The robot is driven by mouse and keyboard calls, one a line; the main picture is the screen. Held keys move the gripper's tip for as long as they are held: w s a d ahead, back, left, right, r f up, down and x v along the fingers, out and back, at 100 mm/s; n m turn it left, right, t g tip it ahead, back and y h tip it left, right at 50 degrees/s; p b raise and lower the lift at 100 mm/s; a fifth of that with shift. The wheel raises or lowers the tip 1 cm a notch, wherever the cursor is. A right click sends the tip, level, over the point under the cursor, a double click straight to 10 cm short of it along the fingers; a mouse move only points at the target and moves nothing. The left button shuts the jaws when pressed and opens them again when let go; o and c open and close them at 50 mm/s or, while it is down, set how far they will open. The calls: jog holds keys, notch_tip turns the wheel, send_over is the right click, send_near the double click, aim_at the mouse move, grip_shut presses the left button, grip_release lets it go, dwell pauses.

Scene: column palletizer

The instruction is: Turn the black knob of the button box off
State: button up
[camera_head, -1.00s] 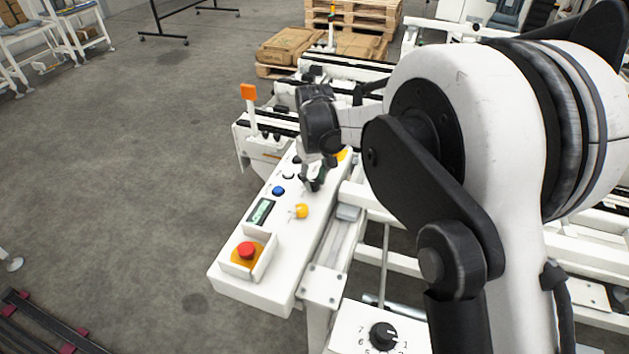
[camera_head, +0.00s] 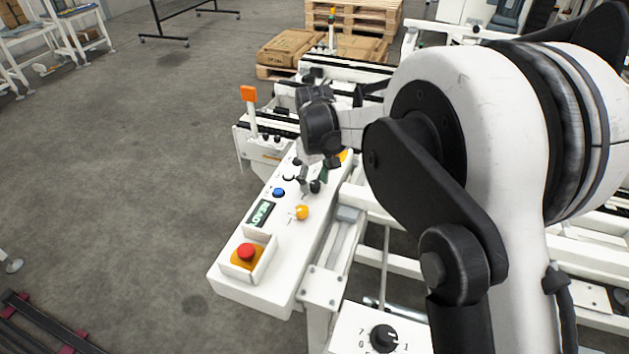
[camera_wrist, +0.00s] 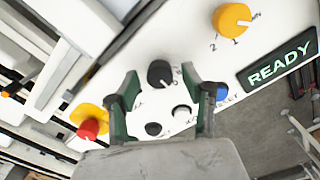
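The button box (camera_head: 250,294) is a long white panel in the head view. Its black knob (camera_head: 315,187) shows just beside my gripper's fingers. In the wrist view the black knob (camera_wrist: 160,74) lies between the two green-and-black fingertips, with a small white mark on its lower right side and a partly hidden label beside it. My gripper (camera_wrist: 160,80) is open, its fingers apart, with a gap to the knob on both sides. In the head view my gripper (camera_head: 314,174) hangs over the panel's far half. How high the fingertips are above the panel is hard to tell.
The panel also carries a yellow knob (camera_head: 302,212), a blue button (camera_head: 278,192), a red emergency stop (camera_head: 247,251) and a display (camera_wrist: 278,61) reading READY. Black and white buttons (camera_wrist: 181,113) lie close under the fingers. Conveyor frames stand behind; open floor lies left.

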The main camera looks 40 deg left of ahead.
aim_at(315, 183)
notch_tip(315, 183, up, 12)
dwell(0.6)
dwell(0.5)
jog(key=w+d+r+m+t+y, duration=0.1)
jog(key=w+d+r, duration=0.35)
jog(key=d, duration=0.25)
jog(key=w+d+r+m, duration=0.2)
jog(key=w+d+r, duration=0.1)
jog(key=w+d, duration=0.25)
jog(key=d+r+m+t, duration=0.1)
jog(key=d+r+m, duration=0.15)
jog(key=d, duration=0.85)
jog(key=d+r+m+t, duration=0.1)
jog(key=d+r+m, duration=0.15)
jog(key=d, duration=0.75)
jog(key=s+d+r+m+t, duration=0.15)
jog(key=s+d, duration=0.25)
jog(key=d, duration=0.5)
jog(key=s+d+m, duration=0.2)
jog(key=s+d, duration=0.1)
jog(key=d, duration=0.6)
jog(key=s+d+f+m+t+h, duration=0.1)
jog(key=s+d+f+m+t, duration=0.1)
jog(key=s+d+f+m, duration=0.2)
jog(key=s+d+f, duration=0.3)
jog(key=s+d, duration=0.5)
jog(key=d, duration=0.1)
jog(key=shift+d+m+t, duration=0.15)
jog(key=shift+m+t, duration=0.2)
